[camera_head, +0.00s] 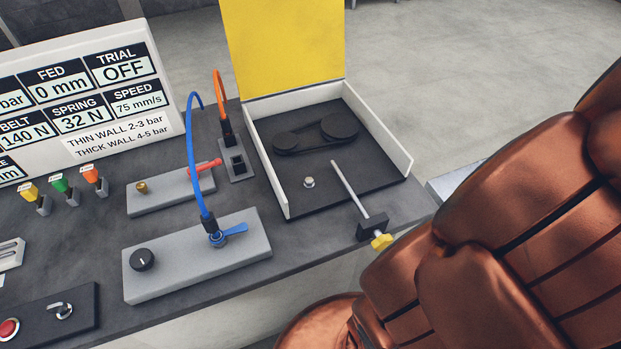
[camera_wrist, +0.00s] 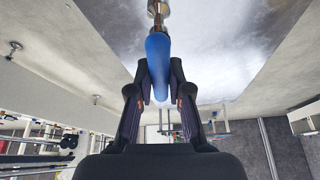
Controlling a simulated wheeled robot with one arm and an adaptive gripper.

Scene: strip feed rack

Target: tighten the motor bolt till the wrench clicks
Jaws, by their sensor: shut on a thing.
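In the head view a silver bolt head (camera_head: 309,182) stands on the dark floor of an open white-walled tray (camera_head: 397,150), in front of two dark pulleys joined by a belt (camera_head: 310,135). I take it for the motor bolt. In the wrist view my gripper (camera_wrist: 160,75) is shut on the blue handle (camera_wrist: 157,52) of a tool with a metal end (camera_wrist: 157,8), which looks like the wrench. The metal end runs out of the top of that view, so what it touches is hidden. The gripper and tool do not show in the head view.
A yellow lid (camera_head: 285,45) stands up behind the tray. A rod (camera_head: 348,185) crosses its front edge to a black block with a yellow knob (camera_head: 382,242). Blue (camera_head: 190,140) and orange (camera_head: 219,95) hoses arch over the bench to the left. A display panel (camera_head: 85,100) stands far left.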

